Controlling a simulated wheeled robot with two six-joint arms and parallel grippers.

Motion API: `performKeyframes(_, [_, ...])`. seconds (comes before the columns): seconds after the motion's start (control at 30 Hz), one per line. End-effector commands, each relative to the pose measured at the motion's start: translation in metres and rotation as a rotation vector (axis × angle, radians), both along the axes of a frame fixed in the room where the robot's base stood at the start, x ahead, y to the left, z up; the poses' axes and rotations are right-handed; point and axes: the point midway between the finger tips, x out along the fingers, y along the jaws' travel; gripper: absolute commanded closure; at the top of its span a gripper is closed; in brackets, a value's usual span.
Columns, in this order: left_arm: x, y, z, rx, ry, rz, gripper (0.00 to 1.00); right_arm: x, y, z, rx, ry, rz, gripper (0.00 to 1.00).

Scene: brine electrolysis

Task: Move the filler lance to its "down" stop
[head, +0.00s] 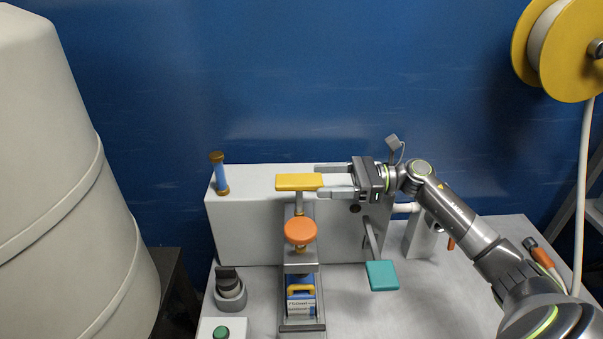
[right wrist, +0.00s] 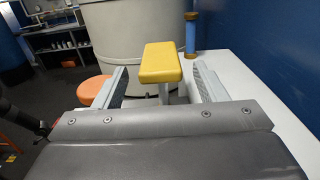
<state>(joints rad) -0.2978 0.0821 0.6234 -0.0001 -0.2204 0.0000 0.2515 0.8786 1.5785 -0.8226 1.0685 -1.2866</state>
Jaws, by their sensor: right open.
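A yellow block-shaped handle (head: 290,182) stands on a short upright stem over the middle of the bench machine; I take it for the filler lance's handle. It also shows in the right wrist view (right wrist: 161,60). My right gripper (head: 320,181) comes in from the right at the handle's height. Its jaws are open, with one finger on each side of the yellow handle in the right wrist view and gaps showing beside it. Below the handle is a round orange knob (head: 300,231). My left gripper is not in view.
A blue canister with a yellow handle (head: 301,299) sits in the slot below. A teal paddle (head: 381,275) projects at right. A blue-glass tube (head: 220,174) stands on the grey housing (head: 240,224). A black knob (head: 229,283) and green button (head: 222,332) are front left. A large pale tank (head: 70,190) fills the left.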

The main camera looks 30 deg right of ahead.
Motion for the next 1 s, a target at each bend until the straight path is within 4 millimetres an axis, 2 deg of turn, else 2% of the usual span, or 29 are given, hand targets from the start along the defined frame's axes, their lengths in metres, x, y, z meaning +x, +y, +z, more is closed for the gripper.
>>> performKeyframes(0.1, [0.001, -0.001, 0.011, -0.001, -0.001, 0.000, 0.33, 0.009, 0.019, 0.004, 0.005, -0.003, 0.002, 0.35])
performKeyframes(0.33, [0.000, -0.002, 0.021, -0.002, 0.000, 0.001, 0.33, 0.021, 0.044, 0.002, 0.003, 0.000, 0.001, 0.35])
performKeyframes(0.5, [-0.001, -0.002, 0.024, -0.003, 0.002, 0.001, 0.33, 0.025, 0.052, 0.001, 0.001, 0.000, 0.001, 0.35])
performKeyframes(0.8, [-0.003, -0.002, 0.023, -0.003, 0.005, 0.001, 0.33, 0.025, 0.053, 0.000, 0.000, 0.000, 0.000, 0.35])
performKeyframes(1.0, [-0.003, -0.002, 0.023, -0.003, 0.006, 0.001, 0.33, 0.025, 0.052, 0.000, 0.000, 0.000, 0.000, 0.61])
